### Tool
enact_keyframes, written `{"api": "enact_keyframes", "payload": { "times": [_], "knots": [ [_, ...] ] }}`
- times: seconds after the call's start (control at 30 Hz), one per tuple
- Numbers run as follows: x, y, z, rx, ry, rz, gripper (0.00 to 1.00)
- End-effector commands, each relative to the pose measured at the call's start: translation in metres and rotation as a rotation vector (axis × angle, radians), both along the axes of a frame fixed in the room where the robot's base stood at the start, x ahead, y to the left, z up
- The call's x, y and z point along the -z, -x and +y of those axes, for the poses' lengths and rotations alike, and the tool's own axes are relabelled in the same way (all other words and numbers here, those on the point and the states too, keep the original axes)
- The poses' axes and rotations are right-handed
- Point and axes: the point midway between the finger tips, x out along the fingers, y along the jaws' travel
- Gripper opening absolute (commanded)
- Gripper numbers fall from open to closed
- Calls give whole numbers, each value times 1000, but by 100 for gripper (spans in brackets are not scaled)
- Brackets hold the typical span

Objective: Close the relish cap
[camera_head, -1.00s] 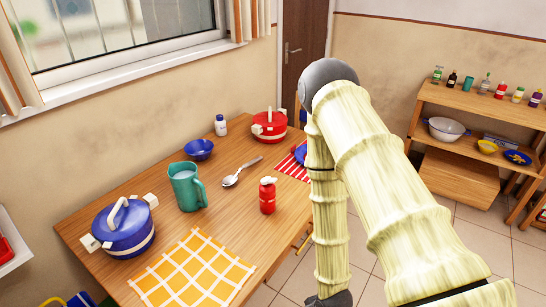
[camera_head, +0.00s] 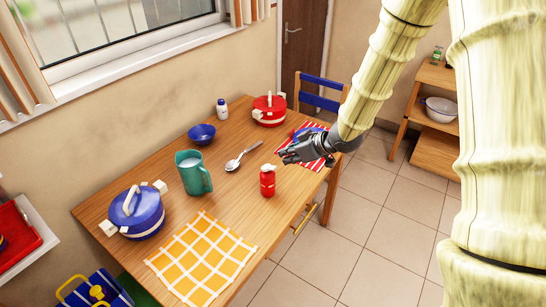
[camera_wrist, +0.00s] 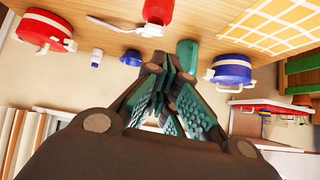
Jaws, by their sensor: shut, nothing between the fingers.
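A red bottle (camera_head: 267,184), which I take for the relish, stands upright near the table's front edge. Its white cap (camera_head: 268,167) sits at the top and looks tilted; how far it is open is too small to tell. In the wrist view the red bottle (camera_wrist: 158,11) is at the top edge, with its white cap (camera_wrist: 151,31) pointing toward my fingers. My gripper (camera_head: 284,156) is shut and empty, just above and to the right of the cap, apart from it. The teal finger pads (camera_wrist: 169,72) are close together in the wrist view.
On the wooden table, a teal pitcher (camera_head: 193,174), a spoon (camera_head: 242,155), a blue bowl (camera_head: 202,133), a red pot (camera_head: 269,109) and a blue pot (camera_head: 137,212) stand around the bottle. A yellow checked cloth (camera_head: 202,258) lies in front. A blue chair (camera_head: 321,93) is behind.

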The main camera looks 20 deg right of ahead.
Motion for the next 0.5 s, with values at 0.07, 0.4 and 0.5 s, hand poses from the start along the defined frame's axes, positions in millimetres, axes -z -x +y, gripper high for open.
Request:
{"api": "enact_keyframes", "payload": {
  "times": [0.07, 0.4, 0.5],
  "knots": [
    [-21, -9, -5, -23, 8, -33, 0],
    [-34, -22, -6, -49, 18, -62, 0],
    [-28, -28, 0, -51, 19, -61, 0]
  ]
}}
